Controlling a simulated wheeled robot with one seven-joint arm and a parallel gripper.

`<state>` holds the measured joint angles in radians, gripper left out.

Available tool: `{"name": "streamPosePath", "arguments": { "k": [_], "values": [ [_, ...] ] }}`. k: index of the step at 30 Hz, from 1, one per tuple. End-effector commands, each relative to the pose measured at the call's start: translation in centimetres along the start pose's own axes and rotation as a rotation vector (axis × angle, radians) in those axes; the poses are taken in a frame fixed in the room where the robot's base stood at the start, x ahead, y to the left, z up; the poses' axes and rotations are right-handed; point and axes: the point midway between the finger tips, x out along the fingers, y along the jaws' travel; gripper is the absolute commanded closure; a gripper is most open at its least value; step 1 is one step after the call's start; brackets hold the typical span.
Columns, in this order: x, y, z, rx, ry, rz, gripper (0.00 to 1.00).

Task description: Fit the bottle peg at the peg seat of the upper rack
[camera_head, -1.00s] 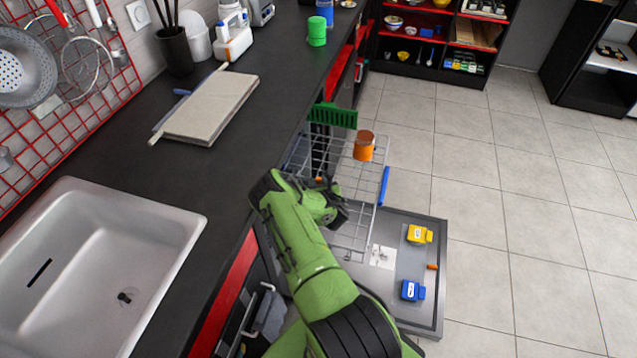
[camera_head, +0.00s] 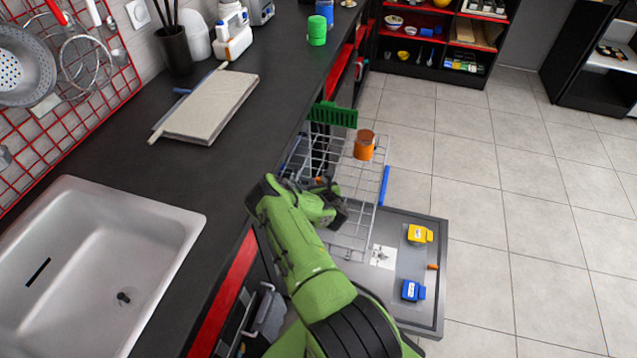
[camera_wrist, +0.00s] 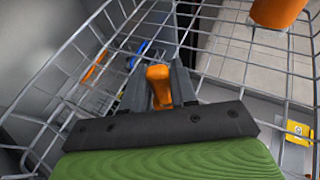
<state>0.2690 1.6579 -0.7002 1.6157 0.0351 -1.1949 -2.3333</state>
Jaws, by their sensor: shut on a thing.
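An orange peg (camera_wrist: 160,85), which I take to be the bottle peg, is between the fingers of my gripper (camera_wrist: 158,92) in the wrist view. The gripper is shut on it, above the wire bars of the upper rack (camera_head: 352,243). In the head view my gripper (camera_head: 335,208) is over the left part of this rack, and its fingertips are mostly hidden by my wrist. Another orange piece (camera_wrist: 95,66) is at the rack's left in the wrist view. A blue piece (camera_wrist: 140,52) shows beyond the fingers. I cannot tell which spot is the peg seat.
An orange cup (camera_head: 364,145) stands on the rack's far right, and a green comb-like piece (camera_head: 333,115) is at its far end. A blue handle (camera_head: 383,185) edges the rack. Below, a grey door (camera_head: 430,270) carries yellow and blue items. The counter (camera_head: 230,165) borders the left.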

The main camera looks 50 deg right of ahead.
Motion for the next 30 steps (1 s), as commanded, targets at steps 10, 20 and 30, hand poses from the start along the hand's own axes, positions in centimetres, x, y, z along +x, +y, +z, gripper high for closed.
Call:
{"name": "streamPosePath", "arguments": {
  "k": [10, 20, 30],
  "values": [
    [0.4, 0.0, -0.9, -0.001, 0.000, 0.000, 1.00],
    [0.6, 0.0, -1.5, -0.001, 0.000, 0.000, 1.00],
    [0.6, 0.0, -1.5, 0.000, 0.000, 0.000, 0.43]
  ]
}}
